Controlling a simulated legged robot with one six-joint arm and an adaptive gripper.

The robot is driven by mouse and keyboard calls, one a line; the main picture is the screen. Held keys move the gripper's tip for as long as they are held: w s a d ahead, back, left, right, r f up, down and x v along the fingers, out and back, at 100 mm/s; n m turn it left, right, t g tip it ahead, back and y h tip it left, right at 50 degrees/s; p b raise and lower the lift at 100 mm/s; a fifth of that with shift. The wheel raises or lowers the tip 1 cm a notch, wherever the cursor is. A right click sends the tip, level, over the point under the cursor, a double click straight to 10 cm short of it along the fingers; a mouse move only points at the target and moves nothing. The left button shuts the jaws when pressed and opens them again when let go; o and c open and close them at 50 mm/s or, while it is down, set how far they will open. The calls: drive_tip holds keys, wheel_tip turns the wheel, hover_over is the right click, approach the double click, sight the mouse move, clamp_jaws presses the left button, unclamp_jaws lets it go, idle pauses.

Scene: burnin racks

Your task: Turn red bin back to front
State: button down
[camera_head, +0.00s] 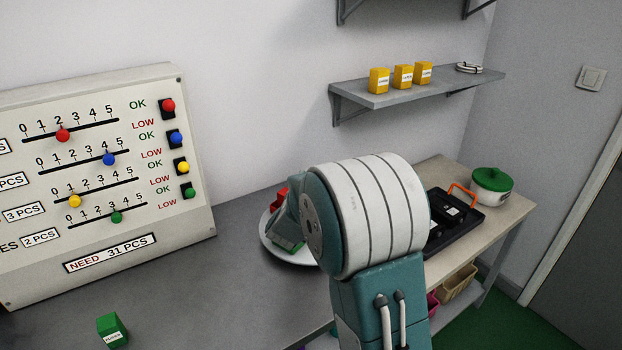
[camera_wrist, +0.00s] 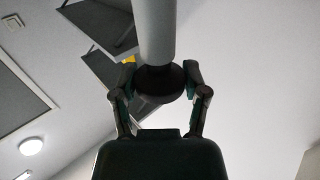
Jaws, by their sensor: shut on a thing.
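My gripper (camera_wrist: 160,92) shows in the wrist view with a finger on each side of a grey cylindrical thing (camera_wrist: 157,30) with a dark, wide rounded end. It is shut on that thing, which I cannot identify. In the head view my arm hides the fingertips. A pinkish-red bin (camera_head: 432,304) shows partly on the low shelf under the bench, behind my arm. I cannot tell which way it faces. A small red thing (camera_head: 279,199) shows on a white round plate (camera_head: 268,243), partly hidden by my arm, with a green thing (camera_head: 289,246) near it.
A tan bin (camera_head: 460,282) stands beside the pinkish-red bin. A black case (camera_head: 452,222) with an orange handle and a green-lidded pot (camera_head: 491,186) stand on the right bench. A green box (camera_head: 112,330) stands front left. A slider panel (camera_head: 100,180) stands left.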

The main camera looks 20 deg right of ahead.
drive_tip(key=shift+w+a+m+g+h, duration=0.1)
drive_tip(key=shift+m+g+h, duration=1.8)
drive_tip(key=shift+g, duration=0.4)
drive_tip(key=shift+m+g+h, duration=0.55)
drive_tip(key=shift+m+g, duration=0.4)
drive_tip(key=shift+g, duration=0.4)
drive_tip(key=shift+m+g+h, duration=0.55)
drive_tip(key=shift+m+g, duration=0.4)
drive_tip(key=shift+g, duration=0.4)
drive_tip(key=shift+r+m+g, duration=0.1)
drive_tip(key=shift+m+g, duration=1.4)
drive_tip(key=shift+g, duration=0.75)
drive_tip(key=shift+m+g, duration=1.5)
drive_tip(key=shift+g, duration=0.75)
drive_tip(key=shift+m+g+y, duration=0.5)
drive_tip(key=shift+g, duration=0.3)
drive_tip(key=shift+c, duration=0.5)
unclamp_jaws()
wheel_tip(320, 180, up, 10)
drive_tip(key=shift+w+f, duration=0.1)
